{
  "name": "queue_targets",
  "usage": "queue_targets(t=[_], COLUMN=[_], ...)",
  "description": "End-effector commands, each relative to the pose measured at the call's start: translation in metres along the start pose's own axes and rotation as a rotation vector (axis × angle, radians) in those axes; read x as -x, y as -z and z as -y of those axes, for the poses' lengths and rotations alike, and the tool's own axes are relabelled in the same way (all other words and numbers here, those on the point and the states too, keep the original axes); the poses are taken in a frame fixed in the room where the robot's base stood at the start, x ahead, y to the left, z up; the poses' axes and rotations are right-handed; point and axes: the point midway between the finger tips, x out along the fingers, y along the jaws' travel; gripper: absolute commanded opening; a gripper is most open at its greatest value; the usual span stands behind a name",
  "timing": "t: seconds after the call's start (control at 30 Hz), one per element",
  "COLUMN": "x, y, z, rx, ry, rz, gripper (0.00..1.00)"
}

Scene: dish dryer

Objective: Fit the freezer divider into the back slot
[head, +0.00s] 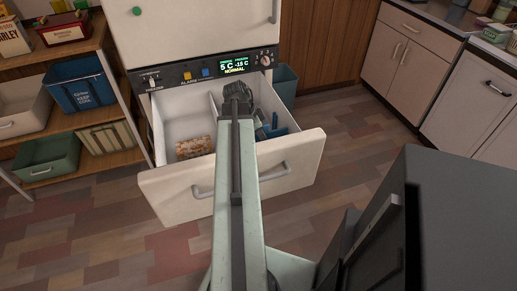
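The freezer drawer (168,196) is pulled out below the white appliance door, its front panel and handle facing me. A thin pale upright panel (213,106), perhaps the freezer divider, shows inside towards the back, left of my gripper. I cannot tell whether it sits in a slot, and the back slot itself is not clear. My gripper (240,92) is over the drawer near its back, seen from behind. Its fingertips are hidden, so I cannot see whether it is open or holds anything. My arm covers the drawer's middle.
A brown speckled package (194,147) lies in the drawer's left part, and blue items (274,130) lie at its right. A control panel (236,68) reads NORMAL above. A shelf with bins (80,88) stands left. A dark cabinet (455,225) stands front right. Floor lies clear between.

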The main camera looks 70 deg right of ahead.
Motion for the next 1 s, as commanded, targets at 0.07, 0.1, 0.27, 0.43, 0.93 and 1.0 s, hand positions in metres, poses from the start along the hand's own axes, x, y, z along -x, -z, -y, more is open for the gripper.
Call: queue_targets(t=[0.07,0.1,0.27,0.43,0.93,1.0], x=[0.0018,0.0019,0.0021,0.0022,0.0024,0.0024], y=[0.0004,0.0004,0.0001,-0.0001,-0.0008,-0.0009], z=[0.0,0.0,0.0001,0.0002,0.0004,0.0004], rx=[0.0,0.0,0.001,0.001,0.002,0.002], ry=[0.0,0.0,0.0,0.0,0.001,0.001], rz=[0.0,0.0,0.0,0.0,0.0,0.0], gripper=[0.35,0.29,0.0,0.0,0.0,0.0])
